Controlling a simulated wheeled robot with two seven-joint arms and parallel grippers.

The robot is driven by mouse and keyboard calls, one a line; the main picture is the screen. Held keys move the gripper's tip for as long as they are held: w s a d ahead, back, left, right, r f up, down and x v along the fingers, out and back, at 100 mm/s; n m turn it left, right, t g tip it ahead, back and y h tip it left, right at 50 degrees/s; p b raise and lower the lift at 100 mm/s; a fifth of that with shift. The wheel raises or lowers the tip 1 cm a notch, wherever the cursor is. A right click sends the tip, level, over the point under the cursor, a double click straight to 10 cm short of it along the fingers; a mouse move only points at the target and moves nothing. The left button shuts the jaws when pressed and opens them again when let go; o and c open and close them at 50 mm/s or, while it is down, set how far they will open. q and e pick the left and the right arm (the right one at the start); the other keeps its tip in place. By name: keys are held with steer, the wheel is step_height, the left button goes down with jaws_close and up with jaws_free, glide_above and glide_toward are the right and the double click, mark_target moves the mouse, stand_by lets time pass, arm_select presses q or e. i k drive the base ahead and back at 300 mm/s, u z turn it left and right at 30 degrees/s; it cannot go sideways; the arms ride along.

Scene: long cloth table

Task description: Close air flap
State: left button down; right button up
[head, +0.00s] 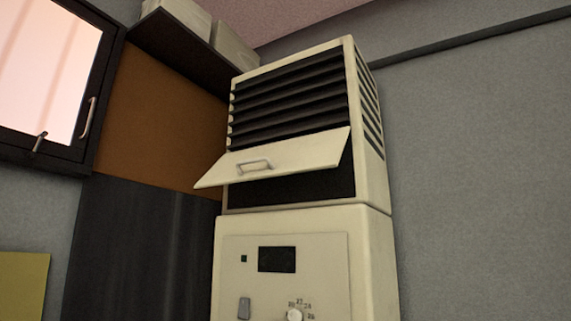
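The air flap (300,154) is a cream panel with a metal handle (254,165), on the front of a tall cream air unit (374,190). The flap is tilted outward, its handle edge sticking out to the lower left. A dark opening (310,187) shows below it, and dark louvre slats (290,97) show above it. Neither of my grippers is in the head view, and nothing touches the flap.
The unit's lower front has a dark display (276,259) and a round knob (295,315). A shelf (178,42) with pale boxes (235,46) is above.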

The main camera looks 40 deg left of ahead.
mark_target(321, 151)
steer(key=u, duration=0.5)
steer(key=i, duration=0.95)
steer(key=u, duration=0.75)
